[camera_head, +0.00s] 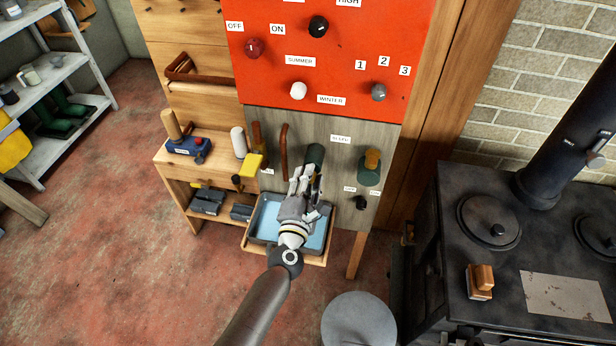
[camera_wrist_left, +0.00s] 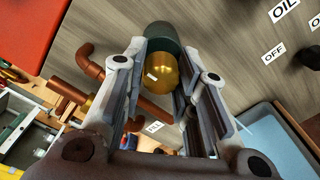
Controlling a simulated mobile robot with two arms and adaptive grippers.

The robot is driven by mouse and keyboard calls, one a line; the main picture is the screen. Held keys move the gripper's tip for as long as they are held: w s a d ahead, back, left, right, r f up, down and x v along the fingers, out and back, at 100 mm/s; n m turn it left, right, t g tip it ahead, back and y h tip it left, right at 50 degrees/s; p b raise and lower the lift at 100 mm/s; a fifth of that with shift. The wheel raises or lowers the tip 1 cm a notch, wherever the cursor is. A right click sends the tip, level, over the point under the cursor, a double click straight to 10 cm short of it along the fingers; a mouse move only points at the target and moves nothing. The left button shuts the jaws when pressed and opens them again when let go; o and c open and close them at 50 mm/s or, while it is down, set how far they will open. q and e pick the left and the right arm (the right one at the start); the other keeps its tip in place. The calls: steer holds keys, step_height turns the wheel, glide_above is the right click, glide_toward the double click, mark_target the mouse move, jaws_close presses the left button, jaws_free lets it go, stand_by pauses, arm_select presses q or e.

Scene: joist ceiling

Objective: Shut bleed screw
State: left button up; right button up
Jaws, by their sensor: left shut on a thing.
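A second green fitting with an amber-brown knob (camera_head: 371,159) is to the right. My right gripper is in neither view.
A blue-lined tray (camera_head: 258,232) lies below my left gripper. A small black knob (camera_head: 361,203) and a copper pipe (camera_head: 283,152) flank it on the panel. A black stove (camera_head: 450,260) stands at the right, a grey round stool (camera_head: 358,320) in front. Open floor lies left.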

arm_select(q)
steer(key=shift+f+m, duration=0.1)
steer(key=shift+m, duration=0.5)
steer(key=o, duration=1)
steer(key=shift+o, duration=0.2)
steer(key=s+a, duration=0.2)
steer(key=s, duration=0.9)
steer(key=shift+s+a, duration=0.15)
steer(key=shift+s, duration=0.25)
